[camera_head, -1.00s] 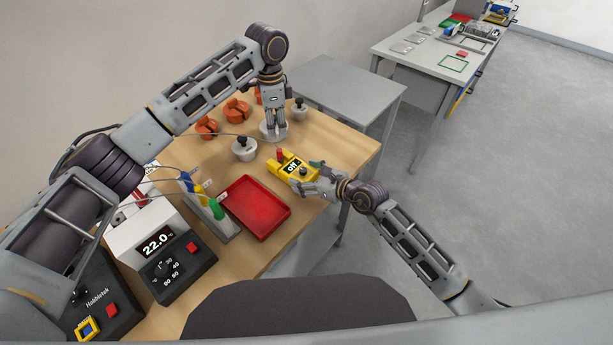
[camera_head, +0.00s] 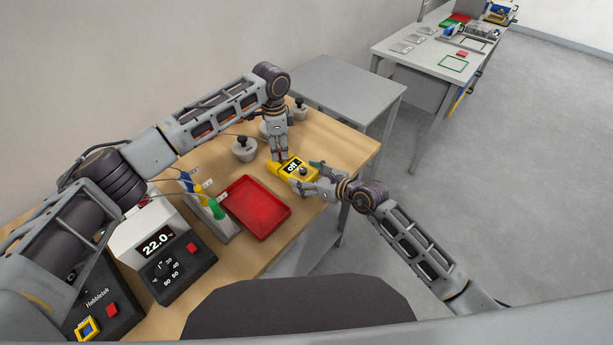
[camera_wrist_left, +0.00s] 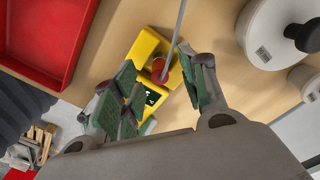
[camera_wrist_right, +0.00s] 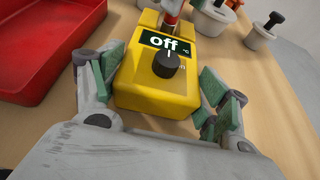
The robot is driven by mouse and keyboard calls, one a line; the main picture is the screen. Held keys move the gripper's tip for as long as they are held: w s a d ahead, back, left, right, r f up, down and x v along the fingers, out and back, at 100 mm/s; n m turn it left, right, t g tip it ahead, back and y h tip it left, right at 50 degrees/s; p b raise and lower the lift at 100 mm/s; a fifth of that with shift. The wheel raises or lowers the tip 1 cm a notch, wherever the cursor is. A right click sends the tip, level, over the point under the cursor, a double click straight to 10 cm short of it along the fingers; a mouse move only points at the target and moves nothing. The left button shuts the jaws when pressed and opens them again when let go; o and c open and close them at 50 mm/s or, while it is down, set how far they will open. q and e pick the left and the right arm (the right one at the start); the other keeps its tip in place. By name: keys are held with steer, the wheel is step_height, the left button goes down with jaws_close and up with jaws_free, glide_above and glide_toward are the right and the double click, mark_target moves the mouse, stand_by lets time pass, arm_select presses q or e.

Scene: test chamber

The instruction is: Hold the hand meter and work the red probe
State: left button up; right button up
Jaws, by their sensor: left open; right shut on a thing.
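The yellow hand meter (camera_head: 298,169) sits at the table's right side, its screen reading "off". It also shows in the right wrist view (camera_wrist_right: 160,92), with a black knob (camera_wrist_right: 166,65). My right gripper (camera_head: 308,180) is shut on the meter, its green pads (camera_wrist_right: 166,82) on either side. The red probe (camera_wrist_left: 160,69) stands at the meter's far end, seen end-on in the left wrist view; its base shows in the right wrist view (camera_wrist_right: 172,15). My left gripper (camera_head: 279,157) points down over it, open. Its green-padded fingers (camera_wrist_left: 165,92) are spread around the probe, which they mostly hide in the head view.
A red tray (camera_head: 257,207) lies left of the meter. A rack with blue, yellow and green handles (camera_head: 217,210) stands beside it. White pots with black knobs (camera_head: 244,153) stand behind. A device reading 22.0 (camera_head: 157,240) is at the front left. A bare grey table (camera_head: 350,85) adjoins behind.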

arm_select(q)
steer(key=shift+f, duration=1)
jaws_close()
